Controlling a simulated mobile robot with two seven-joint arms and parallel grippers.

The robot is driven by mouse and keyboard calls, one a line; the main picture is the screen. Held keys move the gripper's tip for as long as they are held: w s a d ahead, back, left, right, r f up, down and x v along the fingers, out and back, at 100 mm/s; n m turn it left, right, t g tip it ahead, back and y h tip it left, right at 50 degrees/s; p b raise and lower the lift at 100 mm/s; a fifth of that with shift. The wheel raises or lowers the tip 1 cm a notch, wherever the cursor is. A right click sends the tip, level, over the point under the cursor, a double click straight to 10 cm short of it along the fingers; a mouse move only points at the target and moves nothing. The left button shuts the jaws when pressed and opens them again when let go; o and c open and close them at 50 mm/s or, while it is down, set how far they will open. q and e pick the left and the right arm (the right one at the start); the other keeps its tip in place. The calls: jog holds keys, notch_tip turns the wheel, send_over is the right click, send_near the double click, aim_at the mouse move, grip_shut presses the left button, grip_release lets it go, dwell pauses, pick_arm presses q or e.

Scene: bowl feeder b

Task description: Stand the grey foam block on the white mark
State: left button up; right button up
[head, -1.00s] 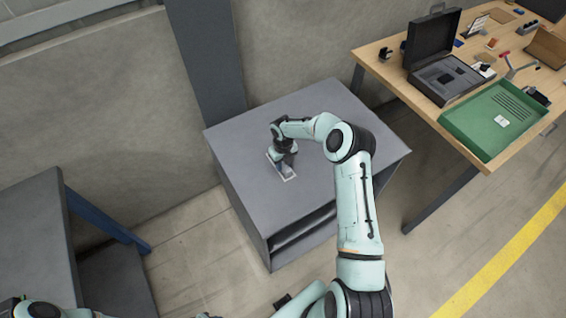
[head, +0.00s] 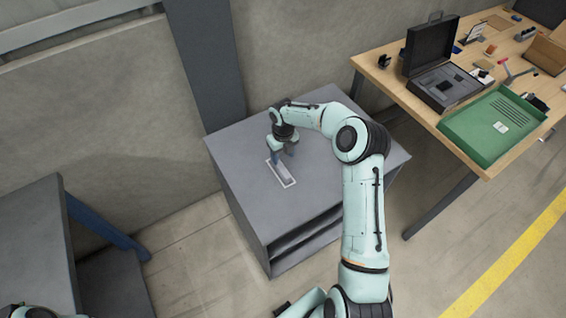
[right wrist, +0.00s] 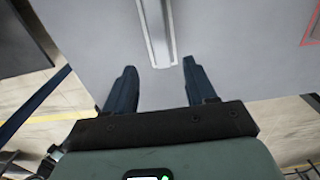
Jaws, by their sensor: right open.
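The grey foam block (head: 282,170) is on the grey cabinet top, inside the white mark (head: 292,184), a thin rectangular outline. In the right wrist view the block (right wrist: 156,28) is a long narrow grey bar at the top, with the white mark's edge (right wrist: 174,50) close around it. Its far end is cut off there, and its height is hard to judge. My right gripper (head: 282,158) is above the cabinet, over the back part of the mark. In the right wrist view its fingers (right wrist: 162,78) are apart with nothing between them. My left gripper is out of view.
A red outline (right wrist: 313,28) shows at the right wrist view's edge. At right, a wooden table (head: 400,85) holds a green tray (head: 465,140) and an open black case (head: 432,42).

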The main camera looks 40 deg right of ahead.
notch_tip(320, 180, up, 2)
jog(key=shift+r, duration=0.2)
jog(key=shift+f, duration=0.1)
dwell(0.5)
